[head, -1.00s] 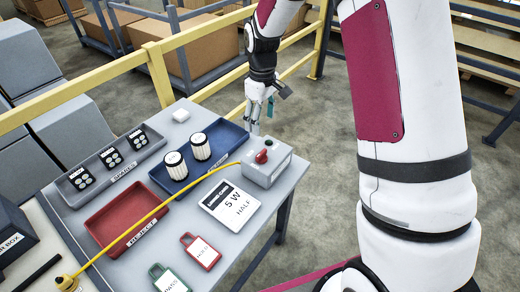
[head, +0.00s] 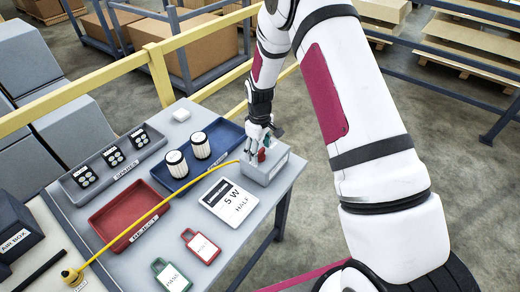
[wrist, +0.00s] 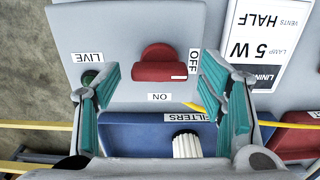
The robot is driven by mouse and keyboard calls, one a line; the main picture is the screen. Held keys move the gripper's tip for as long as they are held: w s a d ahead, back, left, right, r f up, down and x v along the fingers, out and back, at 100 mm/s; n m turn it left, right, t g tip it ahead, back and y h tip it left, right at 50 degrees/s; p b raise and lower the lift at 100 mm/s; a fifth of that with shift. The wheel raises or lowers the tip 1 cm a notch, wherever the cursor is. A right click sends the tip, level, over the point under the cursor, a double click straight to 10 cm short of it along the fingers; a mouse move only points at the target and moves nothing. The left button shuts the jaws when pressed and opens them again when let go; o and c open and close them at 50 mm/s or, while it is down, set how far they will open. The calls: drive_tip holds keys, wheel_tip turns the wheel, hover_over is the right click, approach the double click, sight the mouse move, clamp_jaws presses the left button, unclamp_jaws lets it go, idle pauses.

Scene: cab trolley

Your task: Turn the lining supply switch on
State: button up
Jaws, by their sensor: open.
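The lining supply switch is a red rotary knob (wrist: 160,66) on top of a grey box (head: 268,172). In the wrist view its bar lies crosswise, with the white mark at the end nearest the OFF label (wrist: 193,61). The ON label (wrist: 159,97) is on the side nearer my gripper. My gripper (wrist: 155,72) is open, with one teal-padded finger on each side of the knob and gaps on both sides. In the head view my gripper (head: 258,142) is over the box and partly hides the knob (head: 262,155).
A LIVE label (wrist: 88,57) marks a dark green lamp, partly covered by the left finger. A white 5 W HALF card (head: 228,203), a blue filters tray (head: 225,133), a red tray (head: 112,222) and a yellow cable (head: 150,215) are near the box.

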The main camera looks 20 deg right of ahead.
drive_tip(key=shift+f, duration=0.1)
drive_tip(key=shift+c, duration=0.6)
drive_tip(key=c, duration=1)
drive_tip(key=shift+c, duration=0.2)
drive_tip(key=m+b, duration=0.1)
drive_tip(key=m, duration=0.3)
drive_tip(key=shift+m, duration=0.4)
drive_tip(key=m+b, duration=0.1)
drive_tip(key=m, duration=0.3)
drive_tip(key=shift+m+b, duration=0.3)
drive_tip(key=m+b, duration=0.1)
drive_tip(key=m, duration=0.3)
drive_tip(key=shift+m, duration=2.2)
